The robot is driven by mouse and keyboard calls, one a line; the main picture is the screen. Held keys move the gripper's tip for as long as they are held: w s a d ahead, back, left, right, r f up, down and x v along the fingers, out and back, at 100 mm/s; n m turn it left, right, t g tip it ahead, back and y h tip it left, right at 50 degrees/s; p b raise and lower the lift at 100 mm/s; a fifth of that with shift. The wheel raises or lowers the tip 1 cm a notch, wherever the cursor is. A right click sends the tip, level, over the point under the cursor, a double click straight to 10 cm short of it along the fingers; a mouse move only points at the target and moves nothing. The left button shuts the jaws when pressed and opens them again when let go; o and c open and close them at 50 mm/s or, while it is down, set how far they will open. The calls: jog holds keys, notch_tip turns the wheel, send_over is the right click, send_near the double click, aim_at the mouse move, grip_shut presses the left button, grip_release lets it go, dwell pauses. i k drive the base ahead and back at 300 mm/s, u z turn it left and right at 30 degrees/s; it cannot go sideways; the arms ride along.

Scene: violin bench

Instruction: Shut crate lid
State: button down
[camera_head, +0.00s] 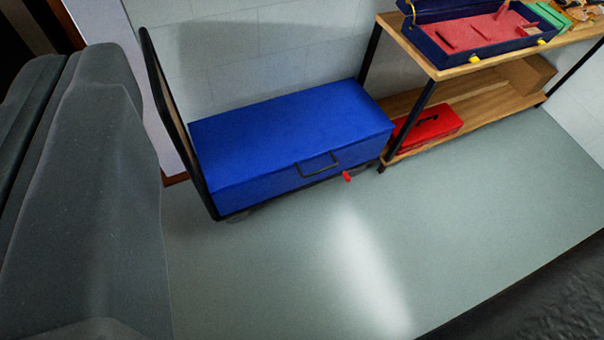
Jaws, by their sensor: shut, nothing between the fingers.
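The blue crate (283,178) stands on a low trolley against the wall, left of the middle of the view. Its flat blue lid (290,120) lies over the top and looks shut, with no gap that I can see along the front edge. A dark handle (318,165) is on the front. My gripper's fingers are not in view. A large grey part of my own body fills the left side and stands well apart from the crate.
The trolley has an upright dark back panel (172,105) at the crate's left. A wooden shelf unit (425,105) at right holds a red case (427,126) below and an open blue case (480,32) on top. The grey floor (290,270) in front is clear.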

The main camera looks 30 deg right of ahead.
aim_at(233, 147)
jog(key=u, duration=0.05)
jog(key=i, duration=1)
jog(key=z, duration=0.05)
